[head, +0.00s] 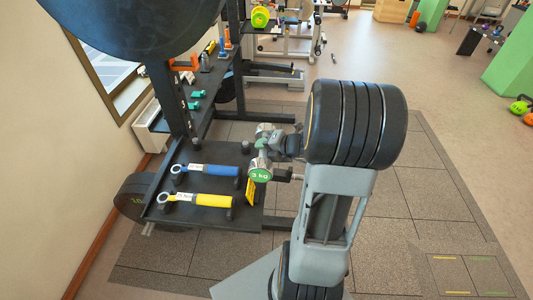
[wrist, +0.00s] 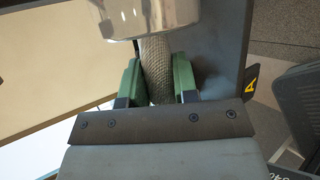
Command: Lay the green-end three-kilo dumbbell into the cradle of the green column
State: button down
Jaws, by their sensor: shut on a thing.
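The dumbbell (head: 261,172) has silver heads and a green end marked 3 kg. My gripper (head: 268,143) is shut on its handle. In the wrist view, the knurled handle (wrist: 156,68) lies between the green finger pads of my gripper (wrist: 158,82), with one silver head (wrist: 155,14) beyond. The dumbbell is held in front of the rack's right side. Two small green supports (head: 195,99) sit apart from it on the black sloping shelf, up and left in the head view; they look like the green cradle. My gripper is partly hidden by my arm.
Orange supports (head: 185,64) and other small holders share the shelf. The lower shelf (head: 180,155) holds a blue-handled tool (head: 212,170) and a yellow-handled tool (head: 203,198). Tiled floor (head: 410,190) at right is clear.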

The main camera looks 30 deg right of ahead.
jog(key=shift+w+d+f+b, duration=0.2)
jog(key=shift+w+f+b, duration=0.65)
jog(key=shift+w, duration=0.15)
jog(key=shift+w, duration=0.1)
jog(key=shift+w+f+b, duration=0.35)
jog(key=shift+f+b, duration=0.5)
jog(key=shift+b, duration=0.15)
notch_tip(320, 180, down, 2)
jog(key=b, duration=0.3)
jog(key=shift+f, duration=0.2)
jog(key=c, duration=1.3)
grip_release()
jog(key=shift+s+f, duration=0.15)
jog(key=shift+f, duration=0.15)
jog(key=shift+o, duration=0.7)
